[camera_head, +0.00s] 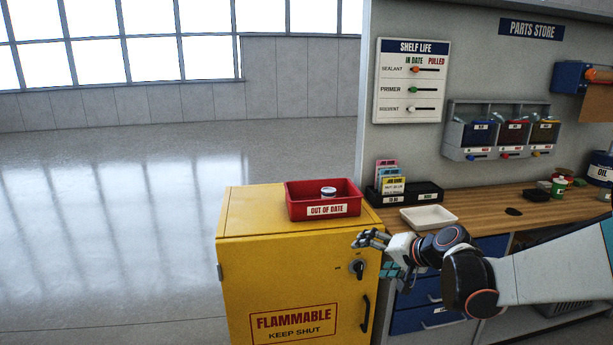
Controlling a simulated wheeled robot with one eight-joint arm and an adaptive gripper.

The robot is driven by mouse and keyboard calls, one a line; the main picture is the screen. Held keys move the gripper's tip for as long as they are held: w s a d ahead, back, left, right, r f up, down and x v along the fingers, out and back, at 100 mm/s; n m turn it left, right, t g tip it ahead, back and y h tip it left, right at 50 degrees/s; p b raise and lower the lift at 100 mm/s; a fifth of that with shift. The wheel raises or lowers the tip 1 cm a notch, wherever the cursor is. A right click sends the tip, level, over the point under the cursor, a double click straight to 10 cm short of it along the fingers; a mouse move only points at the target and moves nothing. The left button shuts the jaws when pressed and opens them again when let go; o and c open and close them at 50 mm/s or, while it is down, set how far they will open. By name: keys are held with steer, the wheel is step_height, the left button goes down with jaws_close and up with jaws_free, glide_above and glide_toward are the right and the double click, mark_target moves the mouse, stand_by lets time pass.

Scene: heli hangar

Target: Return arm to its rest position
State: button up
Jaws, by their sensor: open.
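My arm reaches in from the right edge of the head view, in front of the wooden bench. My gripper (370,239) is at its left end, open and empty, with its fingers pointing left. It shows in front of the upper right part of the yellow flammable cabinet (290,270), below the red "OUT OF DATE" tray. Whether the fingers touch the cabinet is not clear from this one view. My forearm hides part of the blue drawers (428,318).
A red tray (325,209) holding a small white-lidded tin (328,192) stands on the cabinet. A white dish (428,217) and black card holder (410,196) are on the bench (485,208). The floor at left is clear.

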steer(key=s+a+r+n+g+h, duration=0.1)
steer(key=s+r+n+g+h, duration=0.2)
steer(key=s, duration=1.3)
steer(key=s+d+n+h, duration=0.2)
steer(key=s+d+h, duration=0.1)
steer(key=s, duration=1.4)
steer(key=shift+d+f+t, duration=0.25)
steer(key=shift+f+t, duration=0.15)
steer(key=shift+f, duration=0.05)
